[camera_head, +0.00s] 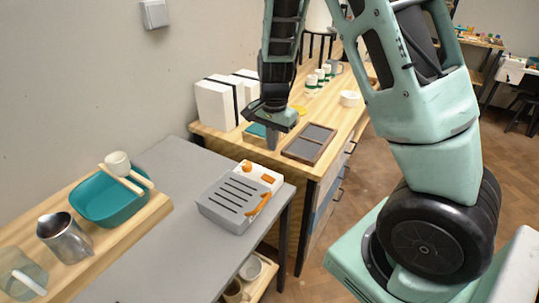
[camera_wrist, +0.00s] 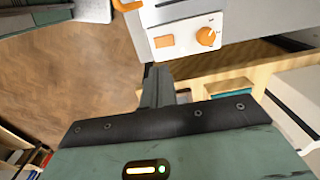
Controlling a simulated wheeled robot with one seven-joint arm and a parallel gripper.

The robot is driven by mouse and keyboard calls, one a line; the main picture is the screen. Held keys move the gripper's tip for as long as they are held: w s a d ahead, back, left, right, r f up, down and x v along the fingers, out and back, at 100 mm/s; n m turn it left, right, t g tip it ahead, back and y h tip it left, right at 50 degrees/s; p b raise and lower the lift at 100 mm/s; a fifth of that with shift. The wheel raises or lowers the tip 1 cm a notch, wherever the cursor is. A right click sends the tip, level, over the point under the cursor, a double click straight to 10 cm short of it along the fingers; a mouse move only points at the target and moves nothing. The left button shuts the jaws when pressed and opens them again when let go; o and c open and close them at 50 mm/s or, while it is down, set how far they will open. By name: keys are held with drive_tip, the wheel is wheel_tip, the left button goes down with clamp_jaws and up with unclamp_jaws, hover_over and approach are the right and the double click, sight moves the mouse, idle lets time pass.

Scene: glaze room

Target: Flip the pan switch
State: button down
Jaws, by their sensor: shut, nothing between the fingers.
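The pan appliance (camera_head: 228,205) is a grey slotted box with a white front panel, standing on the grey table. Its panel carries a small orange rectangular switch (camera_head: 268,178) and an orange round knob (camera_head: 247,167). An orange handle (camera_head: 260,204) runs along one edge. In the wrist view the switch (camera_wrist: 164,41) and knob (camera_wrist: 207,36) sit at the top, just beyond my fingertips. My gripper (camera_head: 272,142) is shut and empty, pointing down beyond the panel side of the appliance. In the wrist view my gripper (camera_wrist: 158,72) looks apart from the switch.
A wooden bench (camera_head: 350,118) beyond holds white boxes (camera_head: 216,105), a dark two-part tray (camera_head: 310,143) and cups. On the left, a teal basin (camera_head: 110,205), metal pitcher (camera_head: 64,236) and glass jar (camera_head: 20,272) stand on a wooden board. The grey table (camera_head: 160,225) has bare room left of the appliance.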

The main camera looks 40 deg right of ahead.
drive_tip(key=shift+s+d+r, duration=0.1)
drive_tip(key=shift+s+r, duration=0.1)
drive_tip(key=shift+r, duration=1.1)
